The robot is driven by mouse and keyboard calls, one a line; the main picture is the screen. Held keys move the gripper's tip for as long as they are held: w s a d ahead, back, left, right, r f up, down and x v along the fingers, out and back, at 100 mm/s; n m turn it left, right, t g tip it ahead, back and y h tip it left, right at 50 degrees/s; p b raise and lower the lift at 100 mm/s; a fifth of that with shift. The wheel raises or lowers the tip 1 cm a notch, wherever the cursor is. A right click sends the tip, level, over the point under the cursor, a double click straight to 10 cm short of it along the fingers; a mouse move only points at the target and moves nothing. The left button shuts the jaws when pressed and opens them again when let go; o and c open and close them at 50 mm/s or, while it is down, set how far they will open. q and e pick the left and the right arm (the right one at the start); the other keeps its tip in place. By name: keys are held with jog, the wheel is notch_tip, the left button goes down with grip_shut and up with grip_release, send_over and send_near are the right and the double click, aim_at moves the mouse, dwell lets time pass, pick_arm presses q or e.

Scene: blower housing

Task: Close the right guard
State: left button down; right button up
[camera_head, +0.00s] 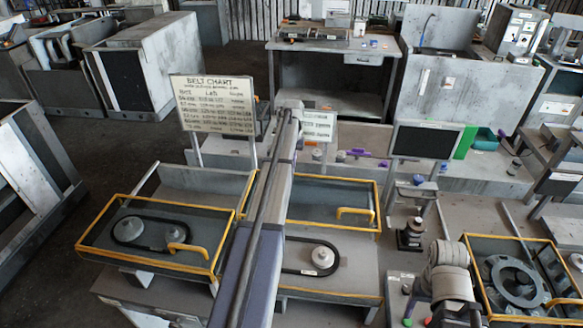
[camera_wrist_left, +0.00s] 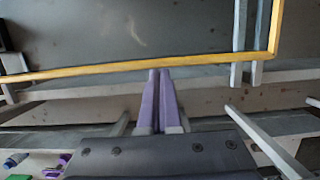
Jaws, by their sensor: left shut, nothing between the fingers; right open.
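The right guard (camera_head: 376,190) is a yellow-framed panel with a yellow handle. It stands raised and tilted at the back of the middle bench, above an uncovered black belt and grey pulley (camera_head: 323,257). My left arm crosses in front of it and hides part of its left side. In the left wrist view, my left gripper (camera_wrist_left: 158,72) is shut and empty, with its purple fingertips close to the yellow frame edge (camera_wrist_left: 100,74). I cannot tell whether they touch. My right gripper (camera_head: 452,312) is low at the right, partly hidden, open and away from the guard.
A similar yellow-framed guard (camera_head: 93,252) lies down over the belt drive at left. Another yellow frame (camera_head: 498,237) surrounds a grey disc at right. A belt chart sign (camera_head: 214,104) and a dark screen (camera_head: 424,141) stand behind. A dark stand (camera_head: 410,238) is between the benches.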

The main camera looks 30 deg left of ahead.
pick_arm(q)
jog(key=shift+s+f, duration=0.1)
jog(key=shift+f, duration=0.3)
pick_arm(e)
jog(key=shift+f, duration=0.4)
pick_arm(q)
jog(key=shift+s+d, duration=0.1)
jog(key=s+d, duration=0.3)
jog(key=s, duration=0.3)
jog(key=s+d, duration=0.3)
jog(key=s, duration=0.3)
jog(key=s+d, duration=0.3)
jog(key=s, duration=0.3)
jog(key=shift+s, duration=0.25)
jog(key=shift+r, duration=0.1)
pick_arm(e)
jog(key=shift+r, duration=0.1)
pick_arm(q)
jog(key=p+v, duration=0.9)
jog(key=v, duration=0.1)
jog(key=shift+w+a, duration=0.1)
pick_arm(e)
notch_tip(320, 180, up, 10)
jog(key=a, duration=0.1)
jog(key=shift+s+a+f, duration=0.15)
jog(key=shift+f, duration=0.1)
